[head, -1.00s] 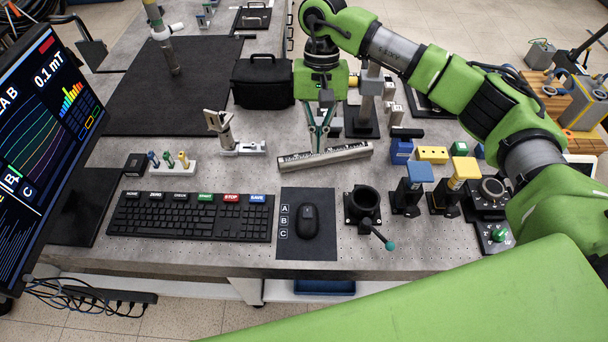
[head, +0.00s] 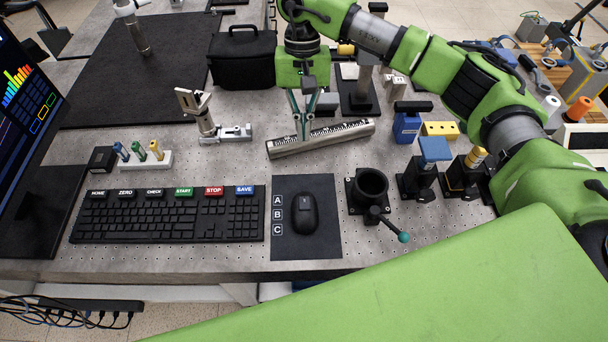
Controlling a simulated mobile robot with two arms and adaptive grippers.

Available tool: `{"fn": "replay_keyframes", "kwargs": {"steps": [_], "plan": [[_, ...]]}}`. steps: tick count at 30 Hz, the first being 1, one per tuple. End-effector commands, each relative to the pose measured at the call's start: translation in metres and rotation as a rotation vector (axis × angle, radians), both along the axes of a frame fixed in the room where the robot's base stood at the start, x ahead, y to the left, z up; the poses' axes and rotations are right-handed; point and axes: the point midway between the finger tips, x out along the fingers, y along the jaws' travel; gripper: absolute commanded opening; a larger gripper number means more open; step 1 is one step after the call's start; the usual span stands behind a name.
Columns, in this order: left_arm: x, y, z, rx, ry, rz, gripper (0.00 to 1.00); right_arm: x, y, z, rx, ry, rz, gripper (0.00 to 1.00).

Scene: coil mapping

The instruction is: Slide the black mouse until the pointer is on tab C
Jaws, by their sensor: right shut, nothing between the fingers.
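The black mouse (head: 304,214) lies on a dark mat (head: 326,245), just right of the printed letters A, B and C, about level with B. My right gripper (head: 303,136) is shut and empty. It points down beyond the mouse and the mat, at the ruler-marked metal bar, clear of the mouse. I cannot tell whether its tips touch the bar. The monitor (head: 22,120) shows only partly at the left edge; its tabs and pointer are out of view. My left gripper is not in view.
The metal bar (head: 345,134) lies beyond the mat. A keyboard (head: 165,217) stands left of the mat. A black ring holder with a teal-tipped lever (head: 372,185) stands close on the right. The table's front edge runs just below the mat.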

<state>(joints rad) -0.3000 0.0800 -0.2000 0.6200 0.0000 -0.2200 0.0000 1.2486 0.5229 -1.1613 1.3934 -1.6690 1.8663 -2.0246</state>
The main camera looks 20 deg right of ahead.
Motion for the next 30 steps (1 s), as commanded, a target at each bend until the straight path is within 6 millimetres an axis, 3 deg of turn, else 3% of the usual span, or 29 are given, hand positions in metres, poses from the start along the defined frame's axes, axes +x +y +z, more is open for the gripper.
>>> {"fn": "replay_keyframes", "kwargs": {"steps": [5,17,24,30], "plan": [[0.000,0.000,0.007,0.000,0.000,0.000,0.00,-0.005,0.001,-0.014,0.000,0.003,0.000,0.00],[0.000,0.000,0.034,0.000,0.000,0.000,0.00,-0.025,0.007,-0.094,-0.001,0.005,0.000,0.00],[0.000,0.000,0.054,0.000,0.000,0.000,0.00,-0.054,0.015,-0.093,0.001,0.001,0.001,0.00],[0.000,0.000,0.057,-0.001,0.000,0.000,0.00,-0.062,0.018,-0.095,0.000,0.000,0.001,0.00]]}}
